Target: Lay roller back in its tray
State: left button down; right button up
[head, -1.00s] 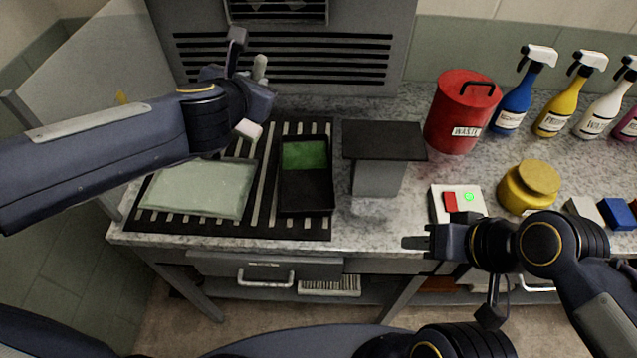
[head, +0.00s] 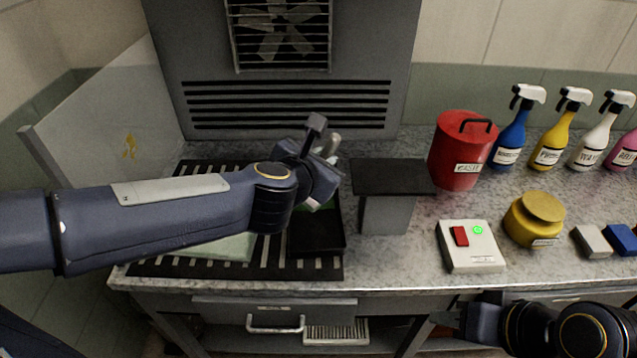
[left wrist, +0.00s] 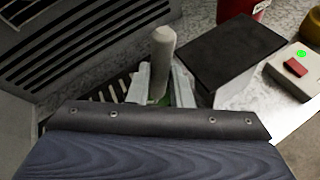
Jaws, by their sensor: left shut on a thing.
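My left gripper (head: 326,176) is shut on the roller, whose pale handle (head: 333,143) sticks up beyond the fingers. The handle also stands between the two fingers in the left wrist view (left wrist: 162,48). A pale part (head: 313,204) shows below the gripper; I cannot tell whether it is the roller head. The black tray (head: 317,242) lies below the gripper on the slatted mat, partly hidden by my arm. Some green inside it shows in the left wrist view (left wrist: 163,101). My right gripper (head: 447,318) is low in front of the counter, its finger opening unclear.
A dark plate on a grey stand (head: 388,212) is just right of the tray. A switch box (head: 472,247), red waste can (head: 458,158), yellow pot (head: 533,222) and spray bottles stand further right. A pale green sheet (head: 225,248) lies left, under my arm. A vented cabinet (head: 290,108) stands behind.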

pick_arm(q)
jog(key=w+f+b, duration=0.3)
jog(key=w+f, duration=0.1)
jog(key=f, duration=0.4)
jog(key=shift+a+f+b, duration=0.2)
jog(key=shift+a+b, duration=0.1)
jog(key=shift+a, duration=0.05)
jog(key=shift+w, duration=0.1)
jog(key=shift+f, duration=0.1)
jog(key=shift+f, duration=0.15)
jog(key=c, duration=1.3)
grip_release()
